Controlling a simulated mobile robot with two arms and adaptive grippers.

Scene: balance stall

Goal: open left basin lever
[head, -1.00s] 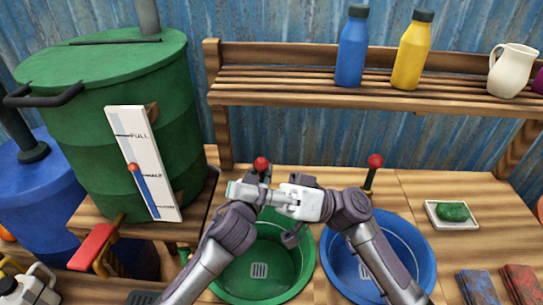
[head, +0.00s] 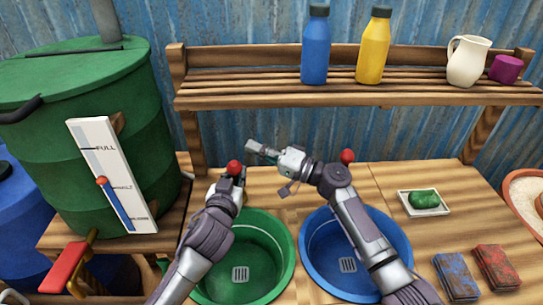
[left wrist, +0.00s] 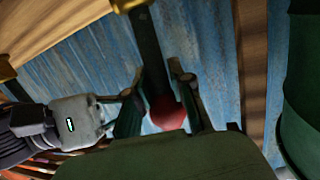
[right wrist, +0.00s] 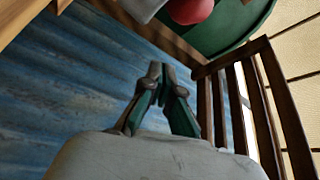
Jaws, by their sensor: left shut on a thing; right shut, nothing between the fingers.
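The left basin lever, a dark stem with a red ball knob (head: 235,167), stands behind the green basin (head: 282,236). My left gripper (head: 231,180) is shut on it just below the knob in the head view. In the left wrist view the red knob (left wrist: 165,113) sits between the fingers (left wrist: 158,92), with the dark stem (left wrist: 150,48) running up past them. My right gripper (head: 253,147) is shut and empty, above and slightly right of the knob. The right wrist view shows its fingertips (right wrist: 160,73) together, with a red ball (right wrist: 190,10) at the top edge.
A second red-knobbed lever (head: 347,156) stands behind the blue basin (head: 387,230), close to my right arm. A wooden shelf (head: 230,100) with bottles is behind. The green barrel (head: 150,150) with a level gauge (head: 112,175) stands left. A soap dish (head: 402,205) lies right.

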